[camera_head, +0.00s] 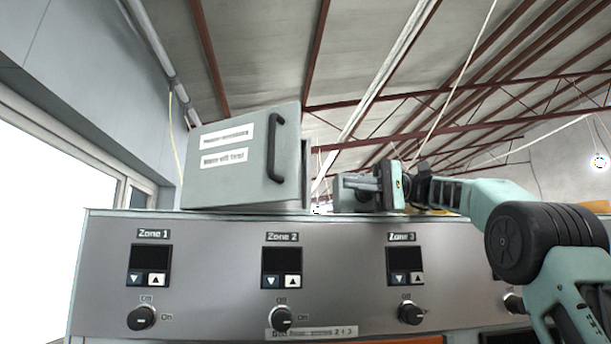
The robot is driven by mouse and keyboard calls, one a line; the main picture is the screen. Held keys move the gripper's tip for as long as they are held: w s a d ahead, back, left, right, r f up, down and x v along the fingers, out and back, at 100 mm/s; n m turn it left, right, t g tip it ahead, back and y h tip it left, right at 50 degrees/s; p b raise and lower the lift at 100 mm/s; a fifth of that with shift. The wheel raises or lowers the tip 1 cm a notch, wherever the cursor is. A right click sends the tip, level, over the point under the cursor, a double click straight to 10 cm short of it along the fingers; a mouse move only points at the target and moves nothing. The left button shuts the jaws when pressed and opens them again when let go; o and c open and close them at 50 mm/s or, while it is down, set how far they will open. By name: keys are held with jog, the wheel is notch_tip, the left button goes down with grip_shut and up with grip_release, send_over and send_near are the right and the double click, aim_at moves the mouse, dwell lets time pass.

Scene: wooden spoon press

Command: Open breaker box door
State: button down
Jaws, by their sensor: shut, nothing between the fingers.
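The breaker box door (230,175) is a grey panel with two white labels and a black vertical bar handle (276,148) near its right edge. It stands on top of the grey control panel. A narrow darker strip of the box (306,172) shows behind the door's right edge; I cannot tell whether the door is flush or slightly ajar. My gripper (342,192) is to the right of the box, just above the panel top, pointing left. It is shut and empty, apart from the handle in the picture.
The control panel (210,250) spans the foreground, with Zone 1, Zone 2 and Zone 3 displays, buttons and knobs. Its top edge lies just below my gripper. A window (50,200) and wall are at left. The space above the box is open up to the roof beams.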

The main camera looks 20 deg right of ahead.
jog(key=p, duration=0.2)
send_near(293, 175)
jog(key=w+a, duration=0.4)
jog(key=shift+s+a+r, duration=0.2)
jog(key=shift+s+a, duration=0.05)
jog(key=shift+a, duration=0.2)
jog(key=shift+s+a+r, duration=0.15)
jog(key=shift+s+a, duration=0.15)
jog(key=shift+a, duration=0.15)
jog(key=shift+s+a+f, duration=0.15)
jog(key=shift+s+a, duration=0.2)
jog(key=shift+a, duration=0.25)
